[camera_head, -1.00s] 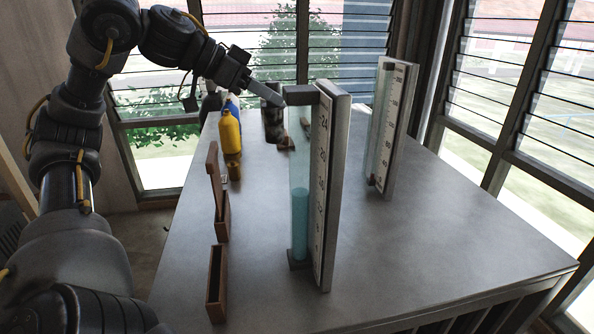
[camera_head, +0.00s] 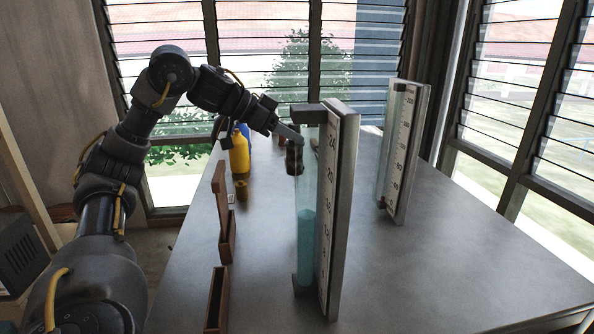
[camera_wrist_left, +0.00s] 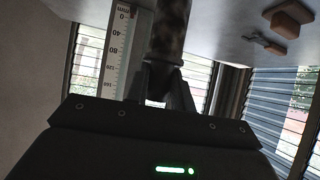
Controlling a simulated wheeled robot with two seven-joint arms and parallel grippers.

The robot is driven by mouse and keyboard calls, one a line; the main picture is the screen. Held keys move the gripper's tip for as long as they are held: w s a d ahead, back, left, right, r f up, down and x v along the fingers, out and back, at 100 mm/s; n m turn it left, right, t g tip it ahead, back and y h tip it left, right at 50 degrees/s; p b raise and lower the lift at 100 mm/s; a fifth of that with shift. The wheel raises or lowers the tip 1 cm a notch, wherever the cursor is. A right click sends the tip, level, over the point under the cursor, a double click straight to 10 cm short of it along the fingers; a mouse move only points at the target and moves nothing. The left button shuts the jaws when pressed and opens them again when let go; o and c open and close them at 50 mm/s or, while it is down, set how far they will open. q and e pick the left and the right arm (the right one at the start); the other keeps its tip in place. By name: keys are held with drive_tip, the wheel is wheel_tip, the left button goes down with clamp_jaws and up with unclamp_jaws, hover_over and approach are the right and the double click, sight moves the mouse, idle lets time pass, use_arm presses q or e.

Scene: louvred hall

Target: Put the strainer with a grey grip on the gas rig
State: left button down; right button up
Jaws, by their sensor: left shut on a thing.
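My left gripper (camera_head: 290,136) reaches over the table behind the near gauge. It is shut on a dark mottled cylinder (camera_head: 294,157), which in the left wrist view (camera_wrist_left: 170,30) comes down to between the fingertips. Whether this cylinder is part of the strainer I cannot tell, and no grey grip shows clearly. A tall gauge (camera_head: 338,200) with a glass tube of blue liquid stands in front of the gripper. A second gauge (camera_head: 405,150) stands further back to the right. I cannot tell which thing is the gas rig. My right gripper is not in view.
Open narrow brown boxes (camera_head: 217,300) stand along the table's left side. A yellow bottle (camera_head: 239,155) stands at the back left. A brown block (camera_wrist_left: 290,14) and a small tool (camera_wrist_left: 262,42) lie near the cylinder. The table (camera_head: 430,250) is bare on the right.

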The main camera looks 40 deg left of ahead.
use_arm(q)
drive_tip(key=w+a+f, duration=0.2)
drive_tip(key=w+f, duration=0.1)
drive_tip(key=f, duration=0.2)
drive_tip(key=w+a+f+b, duration=0.1)
drive_tip(key=w+a+f, duration=0.1)
drive_tip(key=f, duration=0.3)
drive_tip(key=shift+w, duration=0.7)
drive_tip(key=shift+d+f, duration=0.15)
drive_tip(key=c, duration=1.2)
unclamp_jaws()
